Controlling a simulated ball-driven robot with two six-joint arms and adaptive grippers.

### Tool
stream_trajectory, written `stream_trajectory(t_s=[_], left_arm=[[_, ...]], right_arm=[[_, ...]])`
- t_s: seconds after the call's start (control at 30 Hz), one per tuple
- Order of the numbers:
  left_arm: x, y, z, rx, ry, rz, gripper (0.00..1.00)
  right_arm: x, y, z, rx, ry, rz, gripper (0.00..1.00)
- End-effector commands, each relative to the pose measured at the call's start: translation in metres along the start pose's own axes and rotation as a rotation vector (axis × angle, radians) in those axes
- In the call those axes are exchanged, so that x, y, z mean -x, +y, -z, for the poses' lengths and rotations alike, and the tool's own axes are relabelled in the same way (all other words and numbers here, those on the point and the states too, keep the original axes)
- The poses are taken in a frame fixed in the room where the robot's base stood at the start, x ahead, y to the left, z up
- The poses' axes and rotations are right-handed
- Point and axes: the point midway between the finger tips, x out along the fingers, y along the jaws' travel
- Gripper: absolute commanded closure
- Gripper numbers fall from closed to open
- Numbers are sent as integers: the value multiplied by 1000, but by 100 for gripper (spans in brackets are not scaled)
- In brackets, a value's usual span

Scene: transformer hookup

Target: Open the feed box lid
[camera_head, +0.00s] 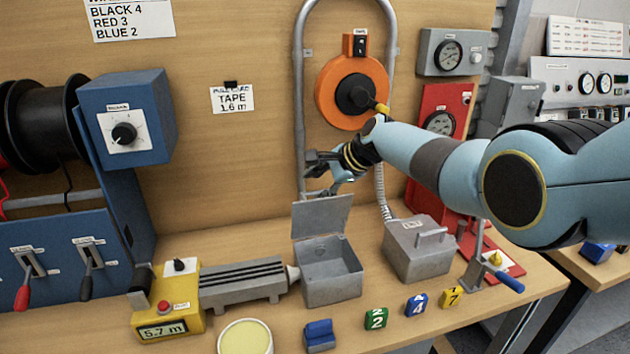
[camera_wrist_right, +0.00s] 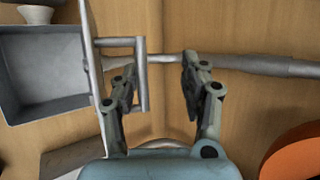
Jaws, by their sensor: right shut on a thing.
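The feed box (camera_head: 333,288) is a grey open-topped metal box on the bench, and its empty inside shows. Its lid (camera_head: 322,216) stands raised at the back, swung up off the opening. In the right wrist view the box (camera_wrist_right: 45,75) is at the left, with the lid (camera_wrist_right: 93,65) seen edge-on and a bracket-shaped handle (camera_wrist_right: 142,75) on it. My right gripper (camera_head: 322,176) is just above and behind the lid. Its fingers (camera_wrist_right: 158,63) are at the handle, one reaching into the bracket; exact contact is hard to see. My left gripper is not in view.
A grey box with a handle (camera_head: 420,250) stands to the right. A yellow meter unit (camera_head: 167,305) and ribbed grey block (camera_head: 240,283) stand to the left. Number blocks (camera_head: 376,318) and a blue block (camera_head: 319,335) lie in front. A grey pipe (camera_head: 299,110) runs up the wall behind.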

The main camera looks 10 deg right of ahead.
Motion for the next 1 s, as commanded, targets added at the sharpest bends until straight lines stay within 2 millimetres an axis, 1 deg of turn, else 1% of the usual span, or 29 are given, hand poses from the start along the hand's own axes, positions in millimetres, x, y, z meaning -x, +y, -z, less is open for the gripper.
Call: stream_trajectory(t_s=[0.03,0.07,0.2,0.27,0.3,0.47,0.83,1.0], left_arm=[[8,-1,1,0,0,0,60],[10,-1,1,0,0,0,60],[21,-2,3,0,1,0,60],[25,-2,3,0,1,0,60],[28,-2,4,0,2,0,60],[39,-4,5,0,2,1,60],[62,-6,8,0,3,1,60],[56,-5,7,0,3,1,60]], right_arm=[[15,-27,2,8,10,40,79],[17,-28,3,8,11,40,79],[27,-34,5,8,13,40,72],[31,-36,5,8,13,40,70],[33,-38,5,8,12,40,79],[42,-40,5,7,10,32,79],[64,-51,6,7,8,25,79],[71,-56,7,7,6,27,79]])
